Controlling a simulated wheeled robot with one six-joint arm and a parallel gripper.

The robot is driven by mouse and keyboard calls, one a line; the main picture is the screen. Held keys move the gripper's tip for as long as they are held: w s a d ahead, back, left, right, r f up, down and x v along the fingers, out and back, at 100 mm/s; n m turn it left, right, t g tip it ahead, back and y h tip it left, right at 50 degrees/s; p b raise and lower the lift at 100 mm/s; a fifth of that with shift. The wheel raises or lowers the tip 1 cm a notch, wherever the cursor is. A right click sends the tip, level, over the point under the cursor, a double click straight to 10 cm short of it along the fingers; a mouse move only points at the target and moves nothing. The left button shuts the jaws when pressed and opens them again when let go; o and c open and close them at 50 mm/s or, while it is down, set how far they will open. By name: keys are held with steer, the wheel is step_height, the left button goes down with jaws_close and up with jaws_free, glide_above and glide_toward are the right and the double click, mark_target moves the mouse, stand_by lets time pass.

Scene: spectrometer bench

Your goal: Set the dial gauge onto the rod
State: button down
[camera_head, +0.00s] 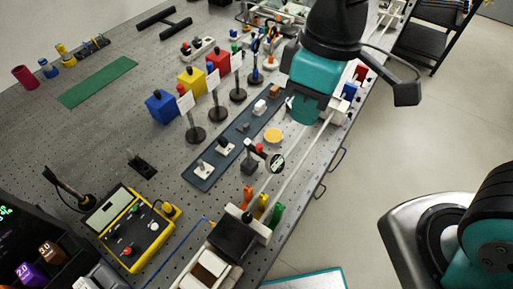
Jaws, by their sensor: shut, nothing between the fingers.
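A small round dial with a dark face and pale rim, which looks like the dial gauge (276,163), is near the middle of the bench, close to the long pale rails. A small grey-based stand (249,164) with a dark upper part is just left of it; whether they touch I cannot tell. Several thin upright posts show, but I cannot tell which is the rod. My gripper (306,112) is above the bench, up and right of the dial and apart from it. It is shut and empty; its fingertips are mostly hidden by the teal wrist.
A dark blue-grey strip (202,178) with small mounts lies left of the dial. Blue, yellow and red boxes (161,107) and white cards on posts stand behind it. A yellow meter (131,228) is at the lower left.

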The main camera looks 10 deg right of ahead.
steer(key=s+a+f+n+t+h+p, duration=0.25)
steer(key=a+f+n+h+p, duration=0.2)
steer(key=a+n, duration=0.3)
steer(key=s+a+f+n+t+h+p, duration=0.1)
steer(key=a+f+n+t+h+p, duration=0.25)
steer(key=a+f+n+p, duration=0.3)
steer(key=b, duration=0.8)
glide_toward(263, 158)
steer(key=shift+d+f, duration=1.7)
steer(key=shift+f, duration=0.85)
steer(key=shift+w+g, duration=0.25)
steer(key=shift+g, duration=0.15)
